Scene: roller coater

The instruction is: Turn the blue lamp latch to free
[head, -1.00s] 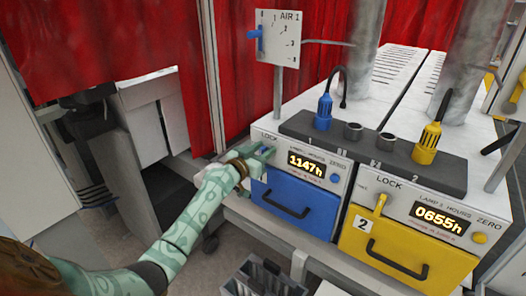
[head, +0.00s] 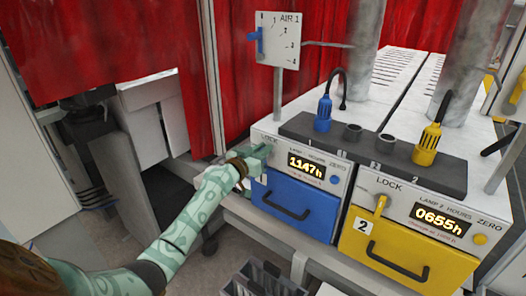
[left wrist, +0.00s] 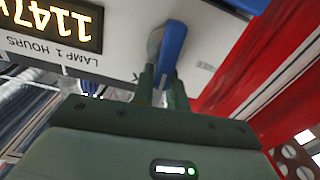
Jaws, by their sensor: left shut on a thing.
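The blue lamp latch (left wrist: 172,45) is a blue lever on a round grey pivot on the front panel of the blue lamp unit. My left gripper (left wrist: 158,88) is shut on this lever, with its two green fingers on either side of it. In the head view my left gripper (head: 262,156) is at the panel's left end, just below the word LOCK, and mostly hides the latch. The panel's display (head: 306,165) reads 1147h, above a blue drawer (head: 294,207) with a dark handle. My right gripper is not in view.
The yellow lamp unit (head: 408,251) stands to the right, with its yellow latch (head: 381,203). A blue plug (head: 323,112) and a yellow plug (head: 427,143) sit on the dark strip above. Red curtains hang behind. A grey bin (head: 258,280) is below.

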